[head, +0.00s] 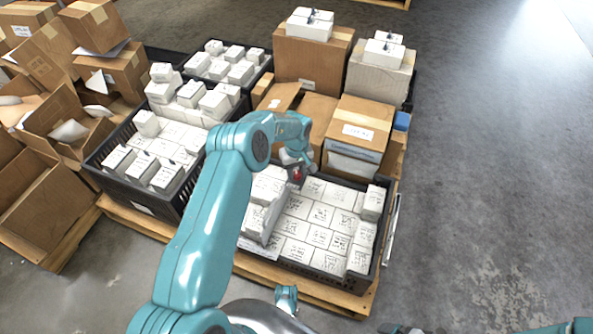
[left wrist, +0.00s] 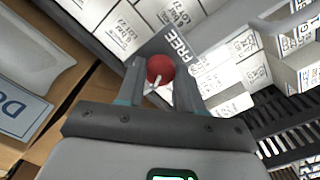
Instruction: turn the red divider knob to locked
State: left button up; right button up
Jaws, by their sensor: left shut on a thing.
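The red divider knob (left wrist: 160,69) sits between the two fingers of my left gripper (left wrist: 158,80), which is shut on it. A white pointer mark shows on the knob's lower side in the left wrist view. The word FREE is printed on a grey plate (left wrist: 176,46) just beyond the knob. No locked label is readable. In the head view the knob (head: 297,175) is a small red spot at my left gripper (head: 297,168), at the back of the front black crate (head: 318,276). A dark part at the bottom edge may be my right gripper (head: 408,330), mostly cut off.
White labelled boxes (head: 320,213) fill the front crate. Cardboard cartons (head: 357,133) stand close behind my left gripper. Another black crate (head: 133,192) of white boxes is left of my arm. Open cartons (head: 50,192) lie farther left. The floor (head: 480,170) at right is clear.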

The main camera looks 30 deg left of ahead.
pick_arm(q)
jog(key=shift+m, duration=0.5)
jog(key=o, duration=1)
jog(key=shift+o, duration=0.2)
notch_tip(320, 180, up, 16)
jog(key=p, duration=0.6)
jog(key=shift+r, duration=0.2)
jog(key=shift+d, duration=0.1)
